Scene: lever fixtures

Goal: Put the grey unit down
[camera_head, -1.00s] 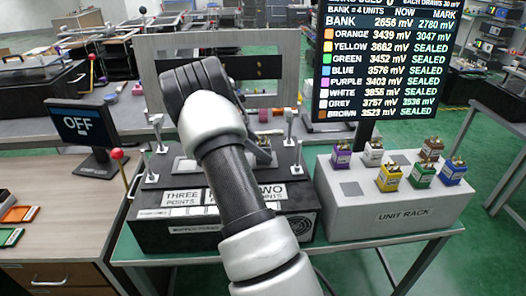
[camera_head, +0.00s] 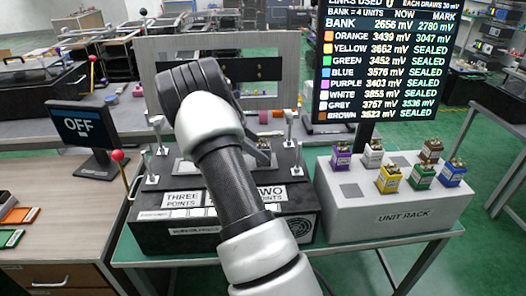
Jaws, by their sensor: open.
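My arm reaches over the black lever box (camera_head: 165,236), with its wrist and hand pointing away from the camera. Only a small grey part of my gripper (camera_head: 262,153) shows past the right side of the arm, low over the box top; it is open. The arm hides the middle of the box top and most of the gripper. I cannot make out the grey unit; it is not among the units on the unit rack (camera_head: 400,217). The screen (camera_head: 380,65) lists GREY at 3757 mV, mark 3536 mV.
Upright levers, such as one (camera_head: 158,130) at the left and one (camera_head: 289,127) at the right, stand on the box. The rack holds several coloured units and a bare dark square (camera_head: 351,190). An OFF display (camera_head: 84,127) and a red-knobbed lever (camera_head: 117,156) stand left.

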